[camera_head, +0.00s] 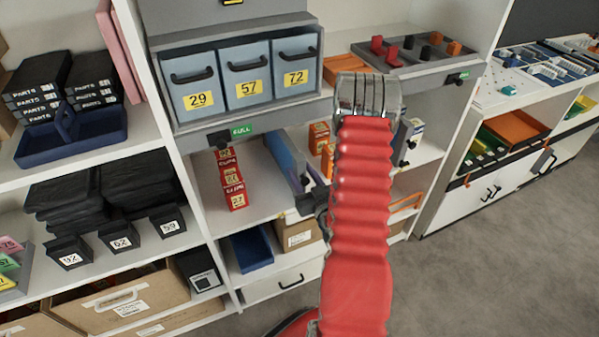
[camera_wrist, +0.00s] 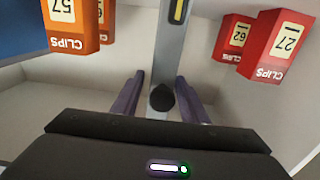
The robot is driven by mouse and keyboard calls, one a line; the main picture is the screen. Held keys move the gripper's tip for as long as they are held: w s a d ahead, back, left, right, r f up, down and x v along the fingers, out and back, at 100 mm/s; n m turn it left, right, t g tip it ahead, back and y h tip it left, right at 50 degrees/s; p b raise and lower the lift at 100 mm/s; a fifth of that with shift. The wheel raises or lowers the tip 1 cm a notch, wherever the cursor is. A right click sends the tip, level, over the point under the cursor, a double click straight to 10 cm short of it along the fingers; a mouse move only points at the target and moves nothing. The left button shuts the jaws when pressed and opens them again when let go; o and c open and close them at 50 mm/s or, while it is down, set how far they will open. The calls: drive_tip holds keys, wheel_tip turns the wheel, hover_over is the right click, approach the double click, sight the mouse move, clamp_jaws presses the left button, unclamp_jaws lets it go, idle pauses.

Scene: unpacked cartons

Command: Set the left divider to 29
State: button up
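The left divider (camera_head: 281,153) is an upright blue-grey panel on the middle shelf, between red clip boxes (camera_head: 232,186) on its left and orange clip boxes (camera_head: 320,135) on its right. In the wrist view the divider (camera_wrist: 171,55) is a grey bar with a yellow mark and a dark round knob (camera_wrist: 162,97). My gripper (camera_wrist: 160,98) is open, its two purple fingers on either side of the knob with gaps between. In the head view my gripper (camera_head: 314,200) is partly hidden by my red arm. The wrist view shows red boxes 27 (camera_wrist: 280,45) and 62 (camera_wrist: 232,37), upside down, and orange box 57 (camera_wrist: 70,24).
Drawers labelled 29 (camera_head: 199,86), 57 (camera_head: 246,78) and 72 (camera_head: 295,68) sit above, with a green "FULL" tag (camera_head: 241,130) below them. A blue bin (camera_head: 252,248) and a carton (camera_head: 299,234) stand on the lower shelf. Open floor (camera_head: 500,270) lies at right.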

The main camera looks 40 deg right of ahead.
drive_tip(key=shift+c, duration=0.5)
drive_tip(key=shift+a, duration=0.1)
clamp_jaws()
drive_tip(key=shift+w, duration=0.1)
